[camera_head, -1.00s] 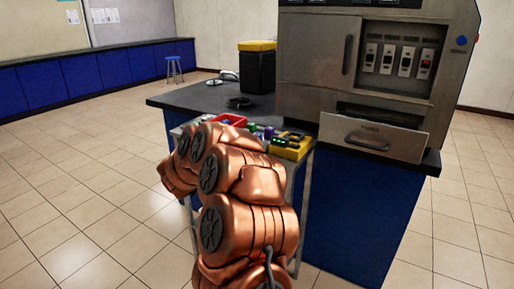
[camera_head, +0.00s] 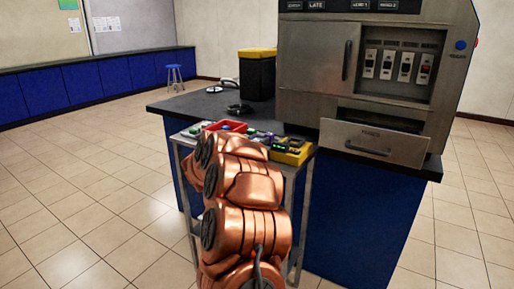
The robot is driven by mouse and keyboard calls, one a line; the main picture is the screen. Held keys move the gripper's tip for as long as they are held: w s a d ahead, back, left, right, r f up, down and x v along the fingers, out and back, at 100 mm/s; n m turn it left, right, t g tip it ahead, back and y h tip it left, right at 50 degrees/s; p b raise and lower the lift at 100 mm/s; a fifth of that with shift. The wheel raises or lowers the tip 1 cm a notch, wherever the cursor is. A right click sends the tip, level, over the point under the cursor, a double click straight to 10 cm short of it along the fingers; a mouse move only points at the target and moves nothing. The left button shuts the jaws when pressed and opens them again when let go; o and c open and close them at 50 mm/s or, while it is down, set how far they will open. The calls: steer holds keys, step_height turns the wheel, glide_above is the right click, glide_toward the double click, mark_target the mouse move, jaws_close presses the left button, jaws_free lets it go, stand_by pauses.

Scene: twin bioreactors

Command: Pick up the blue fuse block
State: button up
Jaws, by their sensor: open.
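A small cart (camera_head: 299,172) stands against the dark bench and carries several small coloured items. A small blue piece (camera_head: 227,127) shows at the red tray (camera_head: 209,127). A bluish-purple piece (camera_head: 269,136) lies farther right, beside a yellow box (camera_head: 291,156). Both are too small to tell which is the blue fuse block. My copper arm reaches up to the cart's front left and covers part of its top. My gripper is hidden behind the arm, so its place over the items cannot be seen.
A steel cabinet (camera_head: 314,108) with an open drawer (camera_head: 373,146) stands on the dark bench (camera_head: 190,103). A black bin with a yellow lid (camera_head: 258,75) stands left of it. A blue stool (camera_head: 174,77) is far back. The tiled floor at left is clear.

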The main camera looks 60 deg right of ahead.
mark_target(258, 140)
jaws_close()
stand_by(0.3)
steer(key=shift+r+p, duration=0.5)
steer(key=shift+r, duration=1.15)
steer(key=shift+s+a+r, duration=0.1)
steer(key=shift+a+r, duration=0.05)
steer(key=s+a+r+p, duration=0.1)
steer(key=s+a, duration=0.7)
steer(key=a, duration=0.5)
steer(key=shift+a+r, duration=0.15)
steer(key=shift+s, duration=0.1)
